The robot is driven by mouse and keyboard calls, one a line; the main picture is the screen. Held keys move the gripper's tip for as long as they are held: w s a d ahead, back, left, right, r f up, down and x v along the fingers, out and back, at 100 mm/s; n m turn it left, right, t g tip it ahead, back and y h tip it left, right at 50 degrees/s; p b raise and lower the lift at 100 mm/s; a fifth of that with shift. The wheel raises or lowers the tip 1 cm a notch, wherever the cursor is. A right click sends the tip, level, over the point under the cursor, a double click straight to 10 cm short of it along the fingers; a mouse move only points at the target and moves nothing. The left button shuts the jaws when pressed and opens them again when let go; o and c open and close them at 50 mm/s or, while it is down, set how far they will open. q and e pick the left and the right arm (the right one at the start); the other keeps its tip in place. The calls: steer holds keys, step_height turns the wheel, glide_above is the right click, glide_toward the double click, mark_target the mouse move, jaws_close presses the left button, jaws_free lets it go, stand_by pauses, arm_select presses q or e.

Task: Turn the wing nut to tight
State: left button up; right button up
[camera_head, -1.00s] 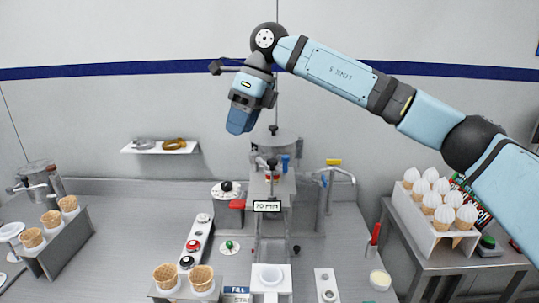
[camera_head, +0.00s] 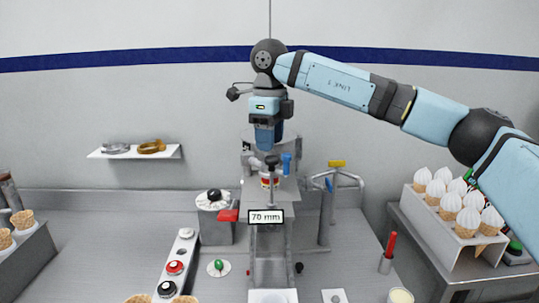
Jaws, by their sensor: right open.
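A machine with a post stands at the centre, with a small sign reading 70 mm (camera_head: 265,217) in front. A dark knob (camera_head: 271,161) tops the post and a blue handle (camera_head: 286,164) stands just right of it. I cannot tell for sure which of these is the wing nut. My right gripper (camera_head: 267,148) points straight down, open, just above or behind the dark knob. I cannot tell whether they touch; its fingertips are small and partly hidden. My left gripper is not in view.
A yellow-topped stand (camera_head: 336,164) is close on the right. A red lever (camera_head: 229,216) and dial (camera_head: 214,198) are at left. A wall shelf (camera_head: 135,153) holds rings. A rack of white-topped cones (camera_head: 455,207) stands at right. Bare counter lies at left (camera_head: 105,225).

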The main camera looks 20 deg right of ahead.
steer(key=shift+f, duration=2)
